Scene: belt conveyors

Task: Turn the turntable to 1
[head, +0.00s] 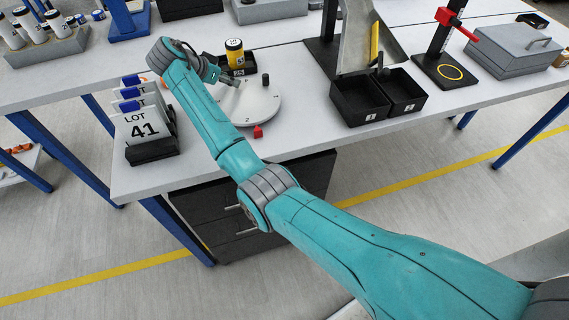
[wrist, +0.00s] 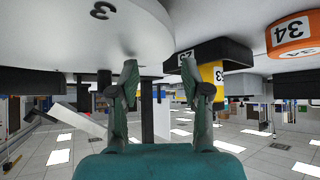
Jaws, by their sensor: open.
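The white round turntable (head: 255,108) lies on the near bench in the head view, with a dark upright knob (head: 266,80) near its far right edge. A small red pointer (head: 258,131) sits at its near edge, with the number 2 close by. In the wrist view, which looks upside down, the turntable (wrist: 95,40) fills the upper left and shows a 3. My gripper (head: 232,82) is at the far left part of the turntable, low. Its two fingers (wrist: 167,85) are apart. Dark posts show between and left of them; I cannot tell which is the knob.
A yellow canister (head: 235,48) stands in a dark holder just behind my gripper; it also shows in the wrist view (wrist: 207,76). The LOT 41 card rack (head: 152,149) is at left. Two black bins (head: 361,104) stand at right. The bench front beside the pointer is clear.

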